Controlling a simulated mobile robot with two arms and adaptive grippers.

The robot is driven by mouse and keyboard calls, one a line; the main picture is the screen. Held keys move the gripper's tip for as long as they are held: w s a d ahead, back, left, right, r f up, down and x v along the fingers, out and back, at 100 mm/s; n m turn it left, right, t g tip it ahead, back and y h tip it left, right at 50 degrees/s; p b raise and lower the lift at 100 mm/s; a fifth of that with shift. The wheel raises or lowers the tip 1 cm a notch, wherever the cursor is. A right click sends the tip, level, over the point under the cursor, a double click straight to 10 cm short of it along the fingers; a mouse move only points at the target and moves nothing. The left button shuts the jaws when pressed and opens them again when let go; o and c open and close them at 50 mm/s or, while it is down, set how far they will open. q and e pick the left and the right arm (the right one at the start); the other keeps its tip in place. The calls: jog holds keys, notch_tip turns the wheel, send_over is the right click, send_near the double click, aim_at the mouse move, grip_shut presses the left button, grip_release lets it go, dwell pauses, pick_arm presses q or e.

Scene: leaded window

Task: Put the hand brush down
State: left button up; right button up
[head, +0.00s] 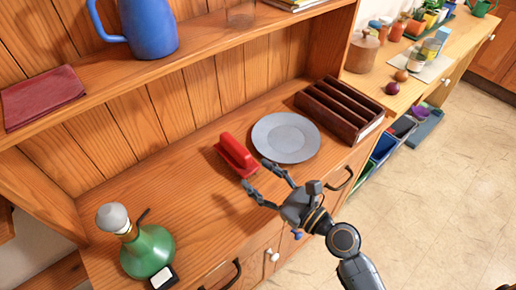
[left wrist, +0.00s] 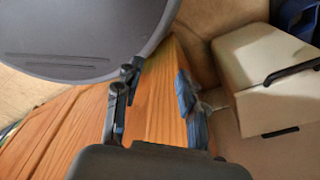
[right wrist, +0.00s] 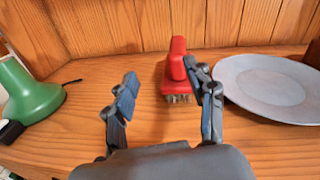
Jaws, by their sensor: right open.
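The red hand brush (head: 238,153) rests on the wooden worktop of the dresser, left of a grey plate (head: 285,138). In the right wrist view the brush (right wrist: 177,78) shows its red handle on top and its bristles down at the wood. My right gripper (head: 258,174) is open and empty just in front of the brush, with its fingers apart. In the right wrist view its right finger overlaps the brush's right edge; I cannot tell whether they touch. My left gripper (left wrist: 157,84) is open with nothing between its fingers, and it is outside the head view.
A dark slotted wooden rack (head: 340,108) stands right of the plate. A green lamp-like object (head: 148,252) stands at the worktop's near left. The shelf above holds a blue jug (head: 150,28) and a dark red book (head: 42,97). Worktop between the lamp-like object and brush is clear.

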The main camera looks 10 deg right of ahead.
aim_at(251, 159)
jog(key=d+m, duration=0.1)
jog(key=d+f+m+t+h, duration=0.1)
jog(key=shift+m, duration=0.3)
jog(key=shift+w+d+m+h, duration=0.3)
jog(key=shift+m, duration=0.1)
jog(key=p+x, duration=0.1)
jog(key=x, duration=0.6)
jog(key=shift+a+r, duration=0.1)
jog(key=shift+r, duration=0.1)
jog(key=shift+w+a+p, duration=0.2)
jog(key=shift+w+p, duration=0.1)
jog(key=shift+w+a, duration=0.35)
jog(key=shift+w, duration=0.05)
jog(key=x, duration=0.4)
jog(key=shift+w+a+p, duration=0.15)
jog(key=shift+a+p, duration=0.15)
pick_arm(q)
jog(key=shift+s+a+r, duration=0.1)
jog(key=shift+s+r, duration=0.15)
jog(key=shift+r, duration=0.2)
jog(key=shift+s+a+r, duration=0.1)
jog(key=shift+s+r, duration=0.1)
jog(key=shift+r, duration=0.2)
